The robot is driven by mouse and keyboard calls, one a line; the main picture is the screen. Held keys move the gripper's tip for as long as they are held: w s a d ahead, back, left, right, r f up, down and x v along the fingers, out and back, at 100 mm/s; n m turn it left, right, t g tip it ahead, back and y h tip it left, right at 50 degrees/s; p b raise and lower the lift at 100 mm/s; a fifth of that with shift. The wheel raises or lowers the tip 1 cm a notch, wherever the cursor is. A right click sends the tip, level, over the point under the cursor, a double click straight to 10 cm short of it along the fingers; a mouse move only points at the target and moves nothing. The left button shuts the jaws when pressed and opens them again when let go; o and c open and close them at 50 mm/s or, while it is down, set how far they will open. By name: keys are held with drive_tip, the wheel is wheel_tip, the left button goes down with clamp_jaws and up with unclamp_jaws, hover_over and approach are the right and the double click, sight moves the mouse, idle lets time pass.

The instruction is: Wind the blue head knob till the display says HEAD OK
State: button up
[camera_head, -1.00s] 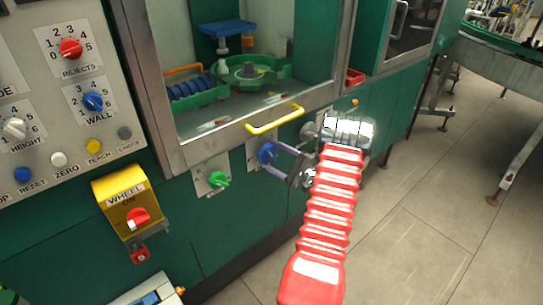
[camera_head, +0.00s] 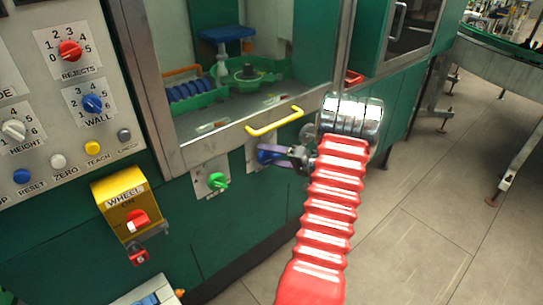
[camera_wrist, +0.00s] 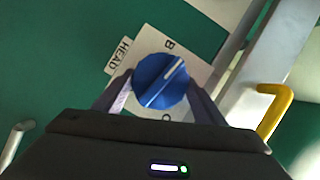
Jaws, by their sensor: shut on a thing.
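The blue head knob (camera_wrist: 158,80) has a pale pointer line and sits on a white plate labelled HEAD (camera_wrist: 121,55) in the wrist view. In the head view the knob (camera_head: 266,156) shows on the green cabinet front, partly hidden by my gripper. My gripper (camera_head: 272,156) is shut on the knob, with a finger on either side of it, as the wrist view (camera_wrist: 160,92) also shows. The knob's line slants toward the upper right in the wrist view. No display reading HEAD OK can be seen in these frames.
A yellow WHEEL box (camera_head: 124,196) and a panel of dials (camera_head: 40,130) are further left. Open floor (camera_head: 440,215) lies to the right.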

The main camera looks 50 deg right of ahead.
drive_tip(key=shift+a+f+n+g+h, duration=0.3)
drive_tip(key=shift+n, duration=0.6)
drive_tip(key=o, duration=0.7)
drive_tip(key=shift+c, duration=0.2)
drive_tip(key=o, duration=0.4)
drive_tip(key=shift+d+r, duration=0.15)
drive_tip(key=shift+r, duration=0.05)
drive_tip(key=v, duration=1.3)
drive_tip(key=shift+s+r, duration=0.1)
drive_tip(key=shift+s, duration=0.25)
